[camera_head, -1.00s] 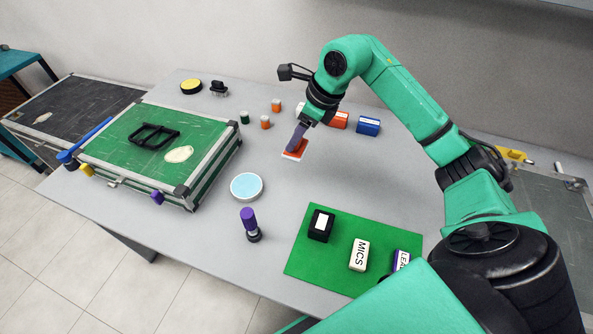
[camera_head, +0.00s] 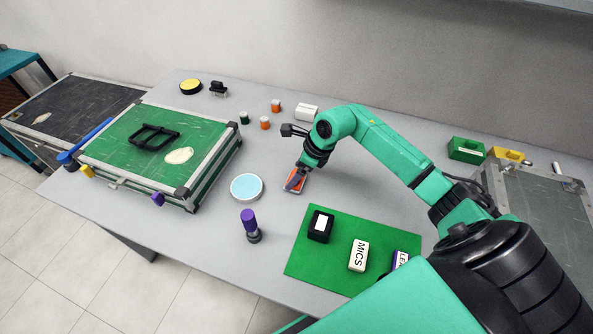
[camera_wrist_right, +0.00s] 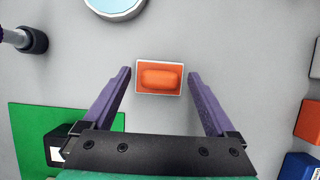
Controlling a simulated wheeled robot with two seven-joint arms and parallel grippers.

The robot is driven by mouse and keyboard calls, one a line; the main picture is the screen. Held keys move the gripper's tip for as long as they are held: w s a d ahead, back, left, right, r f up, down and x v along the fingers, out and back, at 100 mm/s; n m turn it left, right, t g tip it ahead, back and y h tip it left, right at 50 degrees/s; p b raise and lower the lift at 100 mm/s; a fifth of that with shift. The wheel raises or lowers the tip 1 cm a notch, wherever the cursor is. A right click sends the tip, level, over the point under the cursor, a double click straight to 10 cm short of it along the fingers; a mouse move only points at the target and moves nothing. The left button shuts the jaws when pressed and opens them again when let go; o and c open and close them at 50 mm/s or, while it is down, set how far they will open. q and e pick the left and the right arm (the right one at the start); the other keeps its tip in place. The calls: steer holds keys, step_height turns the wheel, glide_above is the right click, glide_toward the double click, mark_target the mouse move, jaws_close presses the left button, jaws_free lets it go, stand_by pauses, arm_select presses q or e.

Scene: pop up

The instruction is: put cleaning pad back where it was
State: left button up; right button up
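The cleaning pad appears to be the orange block with a pale border (camera_head: 292,186), on the grey table in the middle of the head view. In the right wrist view the pad (camera_wrist_right: 161,78) lies between the two purple fingers of my right gripper (camera_wrist_right: 159,74). The fingers are spread, with a narrow gap on each side of the pad. In the head view my right gripper (camera_head: 296,180) is low over the pad and partly covers it. My left gripper is not in view.
A round light-blue dish (camera_head: 246,187) is left of the pad. A green mat (camera_head: 330,275) with several labelled blocks is at front right. A green-topped case (camera_head: 125,125) stands left. Table around the pad is clear.

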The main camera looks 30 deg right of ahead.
steer(key=shift+r, duration=0.25)
steer(key=shift+d+r, duration=0.2)
steer(key=shift+r, duration=0.1)
steer(key=b+v, duration=0.1)
steer(key=v, duration=1)
steer(key=shift+s, duration=0.15)
